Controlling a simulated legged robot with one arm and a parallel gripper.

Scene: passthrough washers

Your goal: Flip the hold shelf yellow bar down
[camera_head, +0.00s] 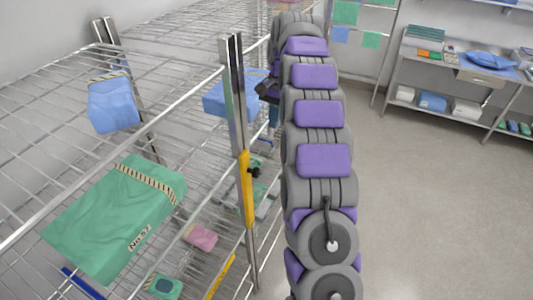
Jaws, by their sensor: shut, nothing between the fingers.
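A yellow bar (246,190) stands upright along the front metal post of the wire shelf (190,97). A second yellow strip (220,277) slants lower down, behind the shelf wires. I cannot tell from markings which one is the hold shelf bar. My arm reaches up the middle of the picture and bends at the top. A dark part of my gripper (267,91) shows left of the arm, near the post and above the upright yellow bar, apart from it. The fingers are small and partly hidden by my arm; they appear shut and empty.
A green package (118,217) and a blue package (112,104) lie on the wire shelf. Another blue package (228,101) lies behind the post. Pink and green items rest lower. Open floor (430,210) lies right of my arm, with a stocked metal shelf (460,75) beyond.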

